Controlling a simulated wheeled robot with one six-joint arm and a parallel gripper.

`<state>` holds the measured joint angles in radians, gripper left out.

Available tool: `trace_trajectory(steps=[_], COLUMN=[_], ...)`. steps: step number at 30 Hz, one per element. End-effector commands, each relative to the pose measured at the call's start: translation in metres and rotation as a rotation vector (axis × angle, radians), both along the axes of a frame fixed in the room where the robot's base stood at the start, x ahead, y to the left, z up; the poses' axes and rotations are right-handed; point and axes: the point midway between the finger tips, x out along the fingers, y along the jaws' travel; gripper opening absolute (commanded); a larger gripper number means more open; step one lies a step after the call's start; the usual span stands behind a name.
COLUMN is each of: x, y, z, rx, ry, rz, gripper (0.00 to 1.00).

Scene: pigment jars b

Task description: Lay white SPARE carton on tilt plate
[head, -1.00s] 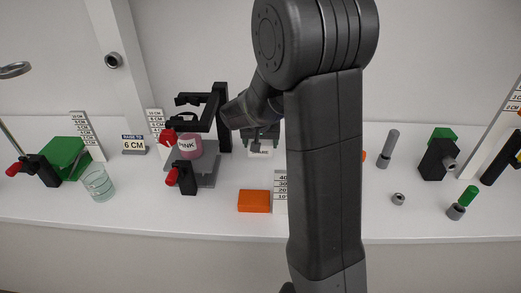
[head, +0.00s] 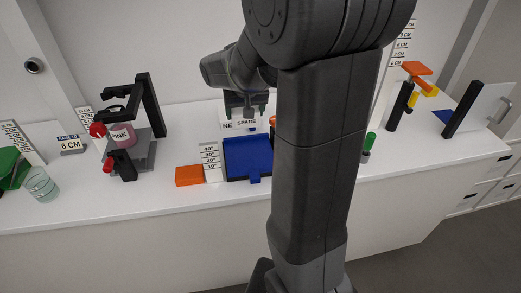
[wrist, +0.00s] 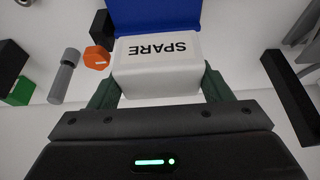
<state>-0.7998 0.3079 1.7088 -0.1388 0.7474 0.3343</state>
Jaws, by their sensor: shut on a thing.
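The white SPARE carton (head: 246,125) is in my gripper (head: 246,106), just behind the blue tilt plate (head: 248,152) in the head view. In the wrist view the carton (wrist: 158,72) sits between the two green-grey fingers of my gripper (wrist: 158,88), its SPARE label upside down. The blue plate (wrist: 150,12) shows at the top of that view, just past the carton. Whether carton and plate touch I cannot tell. An angle scale (head: 210,162) stands at the plate's left side. My arm hides the area to the right of the plate.
An orange block (head: 189,176) lies left of the scale. A black stand with a pink jar (head: 122,135) is farther left, with a glass (head: 41,184) beyond it. Open tabletop lies in front.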

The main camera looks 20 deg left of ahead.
Motion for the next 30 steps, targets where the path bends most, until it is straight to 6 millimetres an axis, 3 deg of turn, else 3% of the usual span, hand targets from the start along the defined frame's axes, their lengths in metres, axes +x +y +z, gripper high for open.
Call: trace_trajectory(steps=[9, 21, 30], x=[-0.001, 0.000, 0.000], y=[-0.004, -0.003, -0.003], z=[-0.050, -0.095, -0.099], rx=[-0.004, -0.003, 0.000], ry=[0.003, 0.002, 0.000], rz=[0.002, 0.001, 0.001], gripper=[0.50, 0.50, 0.50])
